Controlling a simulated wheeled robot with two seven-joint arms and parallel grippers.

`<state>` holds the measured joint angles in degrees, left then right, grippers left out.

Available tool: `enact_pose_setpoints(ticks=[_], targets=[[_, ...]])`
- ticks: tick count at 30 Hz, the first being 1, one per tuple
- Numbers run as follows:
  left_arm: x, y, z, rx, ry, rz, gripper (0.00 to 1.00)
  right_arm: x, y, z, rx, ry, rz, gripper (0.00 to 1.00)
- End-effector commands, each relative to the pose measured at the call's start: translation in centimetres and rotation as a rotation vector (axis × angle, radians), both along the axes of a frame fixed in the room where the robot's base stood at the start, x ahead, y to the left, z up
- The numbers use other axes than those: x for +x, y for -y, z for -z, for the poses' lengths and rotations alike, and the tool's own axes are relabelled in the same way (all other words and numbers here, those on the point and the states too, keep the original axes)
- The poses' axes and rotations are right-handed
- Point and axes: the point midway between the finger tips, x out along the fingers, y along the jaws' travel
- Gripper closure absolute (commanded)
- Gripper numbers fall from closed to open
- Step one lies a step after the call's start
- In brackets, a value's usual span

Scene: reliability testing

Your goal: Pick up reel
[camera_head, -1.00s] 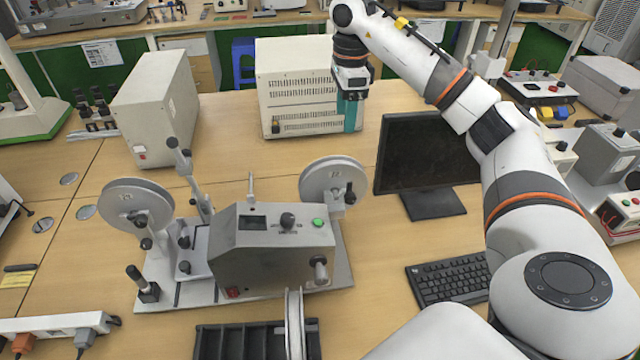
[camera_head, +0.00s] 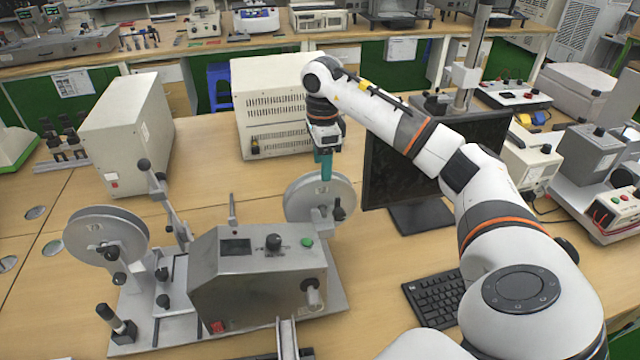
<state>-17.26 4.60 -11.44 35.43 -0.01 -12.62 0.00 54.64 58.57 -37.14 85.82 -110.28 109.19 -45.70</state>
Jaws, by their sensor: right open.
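A winding machine stands on the wooden table with two grey-white reels. The right reel (camera_head: 302,200) is mounted upright at the machine's (camera_head: 260,288) back right. The left reel (camera_head: 84,238) is mounted upright at its left end. My right gripper (camera_head: 325,170) points down with teal fingers at the top of the right reel. The fingers overlap the reel in the picture; I cannot tell whether they touch it. The gripper is open. My left gripper is not in view.
A black monitor (camera_head: 425,175) stands close to the right of the right reel, with a keyboard (camera_head: 437,298) in front. A beige box (camera_head: 270,105) stands behind the gripper, another (camera_head: 125,135) at the left. Bare table lies between the boxes and the machine.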

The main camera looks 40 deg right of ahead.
Motion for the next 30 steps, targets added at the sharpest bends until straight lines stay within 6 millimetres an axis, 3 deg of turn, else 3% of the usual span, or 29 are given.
enact_pose_setpoints(ticks=[9,19,27,30], targets=[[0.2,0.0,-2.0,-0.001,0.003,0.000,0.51,0.3,-0.4,4.2,0.001,-0.004,0.001,0.44],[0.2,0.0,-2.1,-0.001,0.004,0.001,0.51,0.3,-0.3,5.1,0.000,0.000,0.000,0.44],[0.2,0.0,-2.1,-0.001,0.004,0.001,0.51,0.3,-0.3,5.0,0.000,-0.001,0.000,0.88],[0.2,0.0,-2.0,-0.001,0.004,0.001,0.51,0.3,-0.3,5.0,0.000,0.000,0.000,1.00]])
